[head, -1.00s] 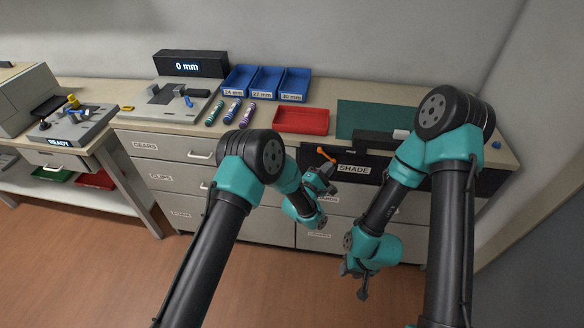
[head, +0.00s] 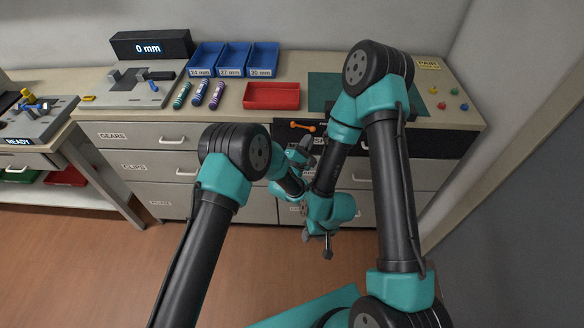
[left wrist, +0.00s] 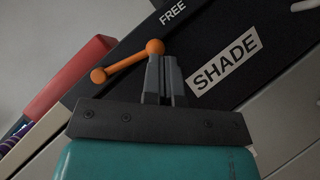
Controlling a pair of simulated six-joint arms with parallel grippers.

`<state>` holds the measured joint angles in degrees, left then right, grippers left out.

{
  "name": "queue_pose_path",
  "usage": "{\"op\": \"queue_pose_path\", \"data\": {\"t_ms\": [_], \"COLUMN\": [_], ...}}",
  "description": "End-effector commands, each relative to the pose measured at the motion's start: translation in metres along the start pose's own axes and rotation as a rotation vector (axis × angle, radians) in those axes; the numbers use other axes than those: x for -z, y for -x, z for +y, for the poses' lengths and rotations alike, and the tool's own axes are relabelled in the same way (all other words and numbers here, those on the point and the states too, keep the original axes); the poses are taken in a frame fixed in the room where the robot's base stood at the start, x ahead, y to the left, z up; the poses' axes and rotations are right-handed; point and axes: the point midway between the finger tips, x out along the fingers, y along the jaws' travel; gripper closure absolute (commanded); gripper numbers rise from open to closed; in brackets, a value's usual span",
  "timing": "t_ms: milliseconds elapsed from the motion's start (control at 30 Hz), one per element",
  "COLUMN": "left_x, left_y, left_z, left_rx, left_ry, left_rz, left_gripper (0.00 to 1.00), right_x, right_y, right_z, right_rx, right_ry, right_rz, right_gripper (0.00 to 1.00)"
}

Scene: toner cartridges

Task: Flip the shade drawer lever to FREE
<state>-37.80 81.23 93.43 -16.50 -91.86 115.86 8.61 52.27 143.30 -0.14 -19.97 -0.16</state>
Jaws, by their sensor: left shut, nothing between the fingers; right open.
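The orange lever (head: 302,126) is on the dark front of the shade drawer, below the red tray. In the left wrist view the lever (left wrist: 128,61) is a rod with a ball at each end. A FREE label (left wrist: 172,12) is above it and a SHADE label (left wrist: 225,62) to its right. My left gripper (head: 306,142) is shut and empty just below the lever; in the wrist view its fingertips (left wrist: 165,60) are beside the larger ball. I cannot tell whether they touch. My right gripper (head: 328,254) is open and empty, low in front of the drawers.
The red tray (head: 271,107), blue bins (head: 234,72) and several tubes are on the counter. A green mat (head: 322,88) is at right, partly behind my right arm, which also hides much of the drawer front. Floor at lower left is clear.

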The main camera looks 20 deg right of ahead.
Motion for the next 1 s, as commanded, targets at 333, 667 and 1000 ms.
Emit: {"op": "queue_pose_path", "data": {"t_ms": [333, 667, 1000], "left_x": [0.001, 0.001, 0.0], "left_y": [0.062, 0.125, 0.16], "left_z": [0.0, 0.0, 0.0], "left_rx": [0.003, 0.002, -0.001], "left_ry": [0.001, 0.001, 0.001], "left_rz": [0.004, 0.003, -0.001], "left_gripper": [1.0, 1.0, 1.0], "right_x": [0.0, 0.0, 0.0], "right_y": [0.0, 0.0, 0.0], "right_z": [0.0, 0.0, 0.0], "right_rx": [0.0, 0.0, 0.0], "right_ry": [0.0, 0.0, 0.0], "right_rz": [0.0, 0.0, 0.0], "right_gripper": [0.57, 0.57, 0.57]}}
